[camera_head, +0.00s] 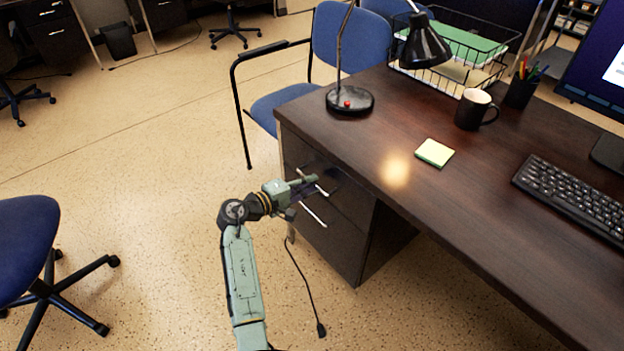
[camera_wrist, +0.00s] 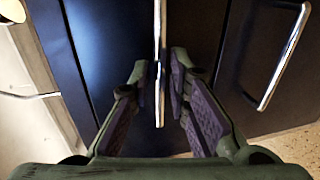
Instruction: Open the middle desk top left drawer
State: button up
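The wooden desk (camera_head: 470,205) stands at the right, with a dark drawer unit under its left end. The top left drawer (camera_head: 345,194) looks shut, its front flush with the unit. Its silver bar handle (camera_head: 318,184) is partly hidden by my gripper (camera_head: 308,184). In the wrist view the handle (camera_wrist: 160,65) runs between the two fingertips of my gripper (camera_wrist: 161,72). The fingers are open, with a gap visible on both sides of the bar. Whether either finger touches it I cannot tell.
A lower drawer handle (camera_head: 313,216) is just below; it also shows in the wrist view (camera_wrist: 284,62). A blue chair (camera_head: 350,40) stands behind the desk's end, another (camera_head: 25,240) at the left. A lamp (camera_head: 349,101) and mug (camera_head: 474,110) stand on the desk.

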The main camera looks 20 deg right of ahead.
jog(key=shift+x, duration=0.9)
jog(key=shift+c, duration=0.2)
grip_shut()
jog(key=shift+a, duration=0.1)
